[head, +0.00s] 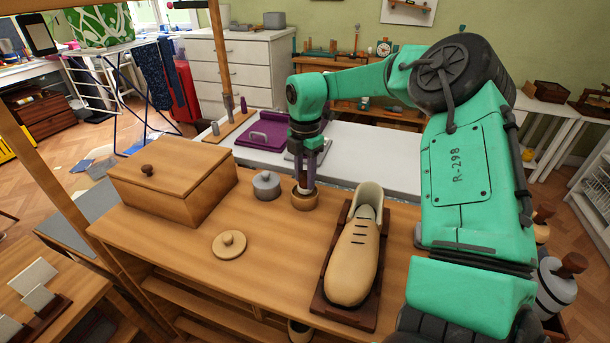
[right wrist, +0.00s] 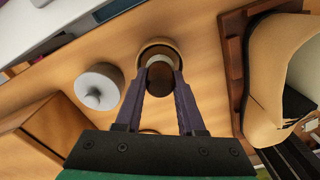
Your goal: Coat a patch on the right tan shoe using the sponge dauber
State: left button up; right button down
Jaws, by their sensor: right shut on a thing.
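The tan shoe (head: 352,262) lies on a dark wooden tray (head: 318,300) at the right of the bench, toe toward the front; it shows in part in the right wrist view (right wrist: 268,80). My right gripper (head: 305,187) points down at a small round wooden pot (head: 304,202) left of the shoe's heel. Its purple fingers are shut on a dark brown cylinder, seemingly the dauber's handle (right wrist: 159,88), standing in the pot (right wrist: 148,48). The sponge end is hidden. My left gripper is out of view.
A round wooden lid (head: 229,247) lies in front of the pot. A grey knobbed container (head: 266,186) and a wooden box (head: 165,185) stand to its left. A white surface (head: 370,158) with a purple tray (head: 266,134) lies behind. The bench front is mostly clear.

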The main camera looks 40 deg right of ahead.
aim_at(305, 173)
jog(key=shift+f+b, duration=0.5)
dwell(1.5)
jog(key=shift+r+p, duration=2.4)
jog(key=shift+r, duration=1.15)
